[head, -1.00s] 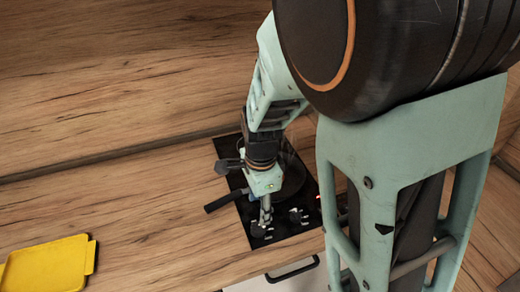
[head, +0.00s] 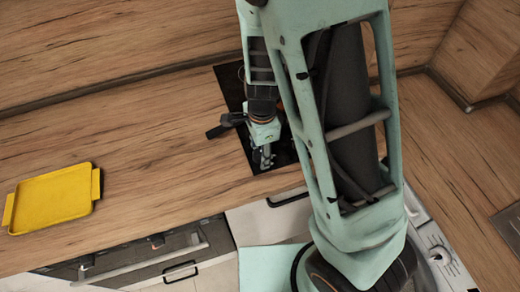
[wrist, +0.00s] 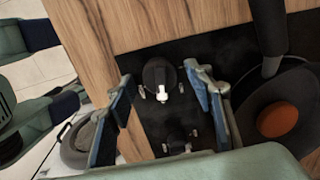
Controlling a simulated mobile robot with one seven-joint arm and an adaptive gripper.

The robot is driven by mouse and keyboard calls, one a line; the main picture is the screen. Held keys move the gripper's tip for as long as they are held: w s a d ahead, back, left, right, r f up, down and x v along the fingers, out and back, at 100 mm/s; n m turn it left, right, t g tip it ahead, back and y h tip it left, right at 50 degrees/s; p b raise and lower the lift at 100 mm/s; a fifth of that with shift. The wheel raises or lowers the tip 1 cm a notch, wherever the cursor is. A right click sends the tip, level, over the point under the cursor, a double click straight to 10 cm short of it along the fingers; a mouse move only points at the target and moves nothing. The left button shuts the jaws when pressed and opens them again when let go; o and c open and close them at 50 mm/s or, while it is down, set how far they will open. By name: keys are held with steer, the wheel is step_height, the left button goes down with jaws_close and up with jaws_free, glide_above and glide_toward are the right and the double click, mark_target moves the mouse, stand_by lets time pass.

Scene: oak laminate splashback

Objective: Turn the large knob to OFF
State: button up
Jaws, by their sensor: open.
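A black hob (head: 228,85) is set in the wooden counter, and my gripper (head: 266,160) is over its front part. In the wrist view, a round black knob (wrist: 156,72) with a white pointer lies between the two open fingertips of my gripper (wrist: 160,88); it looks the larger of the knobs there. The fingers stand on either side of it, and I cannot tell whether they touch it. A second dark knob (wrist: 178,139) is nearer the palm. The OFF mark cannot be read.
A dark pan (wrist: 250,110) with a long handle is on the hob, close to the right finger in the wrist view. A yellow tray (head: 55,199) lies on the counter at left, with bare counter between it and the hob. Drawers with handles are below the front edge.

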steer(key=shift+c, duration=0.4)
steer(key=c, duration=1.1)
steer(key=shift+n, duration=0.3)
steer(key=n+b, duration=0.2)
steer(key=n, duration=0.2)
steer(key=shift+f, duration=0.1)
steer(key=n+b, duration=0.2)
steer(key=n, duration=0.3)
steer(key=shift+n+b, duration=0.35)
steer(key=shift+n, duration=0.05)
steer(key=n+b, duration=0.2)
steer(key=n, duration=0.3)
steer(key=shift+w+d+g, duration=0.1)
steer(key=shift+g, duration=0.2)
steer(key=shift+n+b, duration=0.35)
steer(key=shift+n, duration=1.95)
